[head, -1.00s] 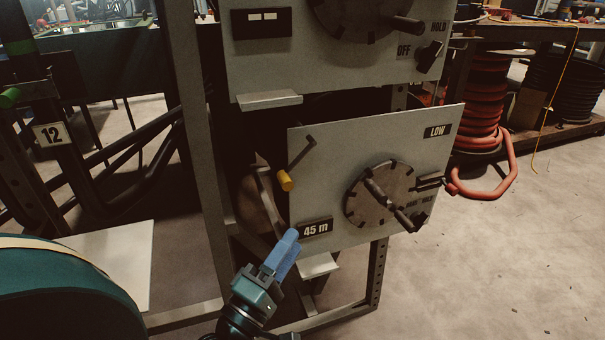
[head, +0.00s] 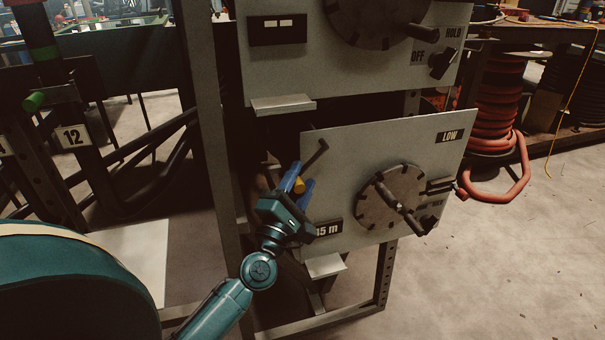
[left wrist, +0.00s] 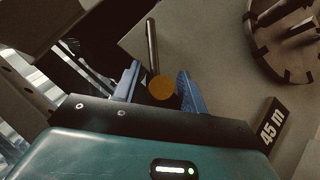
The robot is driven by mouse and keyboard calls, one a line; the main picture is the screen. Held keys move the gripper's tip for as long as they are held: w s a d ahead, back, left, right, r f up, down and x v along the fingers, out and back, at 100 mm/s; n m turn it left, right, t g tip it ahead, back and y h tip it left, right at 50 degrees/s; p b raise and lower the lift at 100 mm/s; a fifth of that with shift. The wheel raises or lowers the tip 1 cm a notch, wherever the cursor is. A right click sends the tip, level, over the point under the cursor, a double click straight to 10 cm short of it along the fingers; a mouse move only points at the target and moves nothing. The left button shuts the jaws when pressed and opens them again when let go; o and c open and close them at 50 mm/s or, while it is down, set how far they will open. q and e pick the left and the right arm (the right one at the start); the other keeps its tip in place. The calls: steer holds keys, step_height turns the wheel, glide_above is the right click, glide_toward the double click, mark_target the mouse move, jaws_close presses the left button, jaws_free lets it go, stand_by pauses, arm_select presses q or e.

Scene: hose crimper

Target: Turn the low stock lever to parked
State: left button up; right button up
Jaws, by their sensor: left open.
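The low stock panel (head: 350,150) is a grey plate marked LOW. Its stock lever is a thin dark bar (head: 314,157) with a yellow knob (head: 299,185) at its lower end, near the panel's left edge. In the left wrist view the round yellow knob (left wrist: 162,88) and dark bar (left wrist: 152,43) show between the blue fingers. My left gripper (head: 297,181) is open, one finger on each side of the knob. A gap shows between the knob and the left finger; I cannot tell whether the right finger touches it. My right gripper is out of view.
A round dial with a handle (head: 398,205) is on the panel's right half. A 45 m label (left wrist: 270,133) is close to my left gripper. The upper panel (head: 290,75) has a ledge (head: 283,105) above the lever. A steel frame post (head: 205,130) stands to the left.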

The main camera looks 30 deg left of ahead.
arm_select(q)
steer(key=shift+w+a+r, duration=0.1)
steer(key=shift+w+r, duration=0.15)
steer(key=shift+w, duration=0.4)
steer(key=shift+c, duration=0.4)
